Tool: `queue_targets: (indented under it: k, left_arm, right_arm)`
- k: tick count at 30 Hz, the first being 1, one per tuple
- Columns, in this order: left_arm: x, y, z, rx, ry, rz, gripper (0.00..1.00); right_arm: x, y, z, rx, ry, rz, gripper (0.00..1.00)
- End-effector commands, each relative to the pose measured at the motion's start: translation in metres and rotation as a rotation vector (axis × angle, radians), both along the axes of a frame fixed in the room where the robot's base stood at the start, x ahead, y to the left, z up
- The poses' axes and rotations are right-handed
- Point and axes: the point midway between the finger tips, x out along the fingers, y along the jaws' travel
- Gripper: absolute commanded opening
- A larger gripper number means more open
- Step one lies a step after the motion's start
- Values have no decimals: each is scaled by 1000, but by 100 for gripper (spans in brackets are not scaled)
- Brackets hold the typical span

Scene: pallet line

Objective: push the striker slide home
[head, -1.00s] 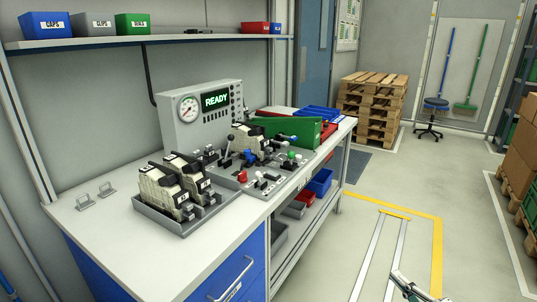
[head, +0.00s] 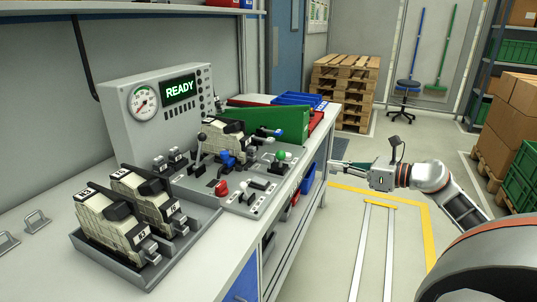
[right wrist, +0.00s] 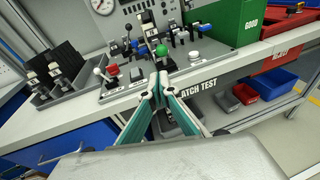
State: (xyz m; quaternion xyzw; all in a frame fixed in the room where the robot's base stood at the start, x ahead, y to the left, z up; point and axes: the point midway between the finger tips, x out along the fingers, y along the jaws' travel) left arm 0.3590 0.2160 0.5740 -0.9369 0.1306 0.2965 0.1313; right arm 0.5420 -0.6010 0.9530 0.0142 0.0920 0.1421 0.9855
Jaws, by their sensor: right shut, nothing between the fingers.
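The test fixture (head: 250,208) on the bench holds a cream latch (head: 228,138). Around it are a green-knobbed part (head: 284,156), a blue-ended part (head: 277,133), a red button (head: 221,188) and a black-ball lever (head: 201,137). I cannot tell for sure which part is the striker slide. My right gripper (head: 338,165) is shut and empty, out past the bench's front edge, to the right of the fixture. In the right wrist view its fingertips (right wrist: 160,80) are together, and the green knob (right wrist: 161,50) shows just beyond them. My left gripper is not in view.
A grey tray (head: 110,257) with two more latches stands left of the fixture. A gauge box (head: 118,97) reading READY is behind. A green bin (head: 240,119) and red and blue bins lie farther along.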

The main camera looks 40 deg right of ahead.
Motion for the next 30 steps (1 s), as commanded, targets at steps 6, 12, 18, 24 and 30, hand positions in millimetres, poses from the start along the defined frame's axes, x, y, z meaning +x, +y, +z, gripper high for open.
queue_targets:
  k: [6,12,18,24,30]
  left_arm:
    - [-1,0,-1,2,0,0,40]
    - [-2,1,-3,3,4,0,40]
    - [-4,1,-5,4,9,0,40]
    - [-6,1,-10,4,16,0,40]
    - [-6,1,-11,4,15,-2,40]
  right_arm:
    - [0,-7,5,-58,1,1,0]
    - [0,-7,6,-57,0,1,0]
    - [5,-5,5,-57,0,2,0]
    - [31,2,-1,-57,-1,2,0]
    - [63,11,-8,-55,0,1,0]
